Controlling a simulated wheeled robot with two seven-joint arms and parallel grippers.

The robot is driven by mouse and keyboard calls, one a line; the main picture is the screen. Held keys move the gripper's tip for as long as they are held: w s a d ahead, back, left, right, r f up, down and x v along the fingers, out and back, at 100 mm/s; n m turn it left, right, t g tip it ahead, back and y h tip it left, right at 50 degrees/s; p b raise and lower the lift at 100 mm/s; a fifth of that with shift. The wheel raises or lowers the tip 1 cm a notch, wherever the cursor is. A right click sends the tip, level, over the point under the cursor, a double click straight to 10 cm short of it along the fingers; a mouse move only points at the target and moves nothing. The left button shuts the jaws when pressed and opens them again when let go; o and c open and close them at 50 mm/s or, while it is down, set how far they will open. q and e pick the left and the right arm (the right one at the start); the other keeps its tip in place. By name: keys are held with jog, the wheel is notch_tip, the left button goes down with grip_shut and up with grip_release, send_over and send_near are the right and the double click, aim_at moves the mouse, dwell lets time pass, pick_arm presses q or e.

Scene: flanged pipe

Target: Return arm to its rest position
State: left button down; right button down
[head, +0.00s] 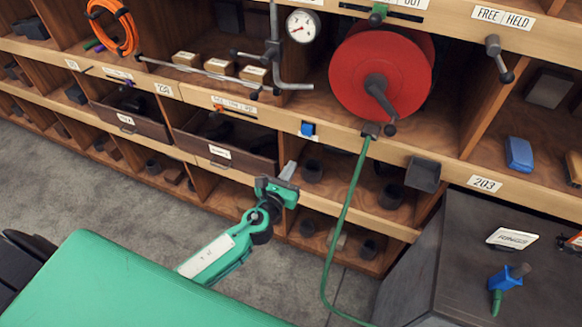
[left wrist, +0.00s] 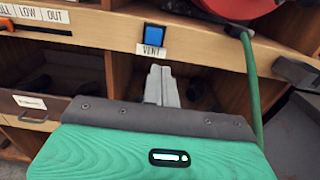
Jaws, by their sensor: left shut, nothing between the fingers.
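My left gripper (head: 288,170) is at the end of my green left arm, in front of the wooden shelf unit in the head view. Its grey fingers are together and empty. In the left wrist view the shut fingers (left wrist: 161,86) point at the shelf, below a blue button (left wrist: 154,35) over a label reading VENT. The button also shows in the head view (head: 308,129), above and right of the gripper. The fingers appear apart from the shelf, though the exact gap is hard to tell. My right gripper does not show in either view.
A red hose reel (head: 345,75) with a green hose (head: 346,215) hangs right of my left gripper. Open drawers (head: 222,155) are to its left. A dark cabinet (head: 455,270) stands at the lower right.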

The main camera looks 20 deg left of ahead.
pick_arm(q)
jog(key=s+a+f+n+g, duration=0.25)
jog(key=s+f+n, duration=0.25)
jog(key=f, duration=0.7)
jog(key=s+a+f+n+g+y, duration=0.1)
jog(key=s+f+n+g, duration=0.4)
jog(key=f, duration=0.7)
jog(key=s+a+f+n+g, duration=0.2)
jog(key=s+f+n, duration=0.35)
jog(key=f, duration=0.65)
jog(key=s+f+n+g, duration=0.2)
jog(key=s+f+n, duration=0.4)
jog(key=s, duration=0.5)
jog(key=s+f+n+g, duration=0.3)
jog(key=s+f+n, duration=0.3)
jog(key=s, duration=0.6)
jog(key=s+f+n+g+b, duration=0.1)
jog(key=s+f+n, duration=0.5)
jog(key=s, duration=0.6)
jog(key=shift+s+d+f+g, duration=0.15)
jog(key=shift+d+f+g, duration=0.1)
jog(key=shift+f+g, duration=0.55)
jog(key=shift+d, duration=0.1)
